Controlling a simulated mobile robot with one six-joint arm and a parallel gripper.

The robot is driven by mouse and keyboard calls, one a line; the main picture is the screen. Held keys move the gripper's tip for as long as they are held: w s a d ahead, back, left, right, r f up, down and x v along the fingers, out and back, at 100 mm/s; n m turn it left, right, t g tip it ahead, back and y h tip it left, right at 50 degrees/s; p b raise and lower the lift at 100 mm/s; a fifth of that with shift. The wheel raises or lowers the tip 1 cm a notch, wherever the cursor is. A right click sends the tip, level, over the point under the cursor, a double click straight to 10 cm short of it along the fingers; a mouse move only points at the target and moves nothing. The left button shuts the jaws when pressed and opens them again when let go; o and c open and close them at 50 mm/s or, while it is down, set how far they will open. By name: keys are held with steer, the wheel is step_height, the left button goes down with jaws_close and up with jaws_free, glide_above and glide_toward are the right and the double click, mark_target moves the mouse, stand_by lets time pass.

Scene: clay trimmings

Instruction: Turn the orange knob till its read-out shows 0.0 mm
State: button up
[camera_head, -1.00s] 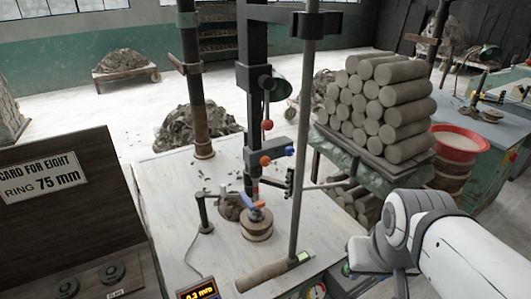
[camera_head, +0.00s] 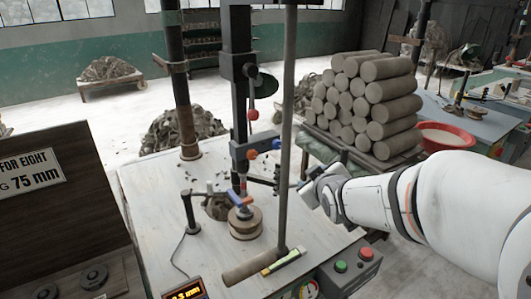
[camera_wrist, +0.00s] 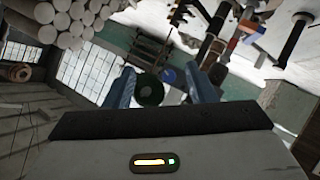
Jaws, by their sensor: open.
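The orange knob (camera_head: 251,155) sits on the dark upright column above the bench, with a blue part (camera_head: 276,144) just to its right. The small lit read-out (camera_head: 186,294) is at the bottom edge of the head view; it is cut off and seems to read 0.3 mm. My gripper (camera_head: 310,187) is right of the column, apart from the knob, its fingers hard to make out there. In the wrist view my gripper (camera_wrist: 161,88) has its two blue fingers spread with nothing held between them. An orange part (camera_wrist: 251,25) shows at the upper right there; I cannot tell if it is the knob.
A thin grey pole (camera_head: 287,130) stands between my gripper and the knob. Below are a clay disc (camera_head: 246,224) with a blue-and-orange handle and a clay roll (camera_head: 252,268). A control box (camera_head: 348,270) is at the front right. Stacked clay cylinders (camera_head: 370,105) stand behind my arm.

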steer(key=w+a+f+n+t+y+b, duration=0.1)
steer(key=w+a+f+n+y, duration=0.1)
steer(key=w+a+n+y, duration=0.3)
steer(key=n+t+y+b, duration=0.1)
steer(key=n+y, duration=0.2)
glide_toward(254, 155)
steer(key=p+x, duration=0.1)
steer(key=x, duration=0.7)
steer(key=shift+a+f+p, duration=0.1)
steer(key=shift+f+p, duration=0.05)
steer(key=shift+p, duration=0.2)
steer(key=c, duration=0.9)
steer(key=shift+d, duration=0.45)
steer(key=shift+c, duration=0.3)
steer(key=shift+a, duration=0.25)
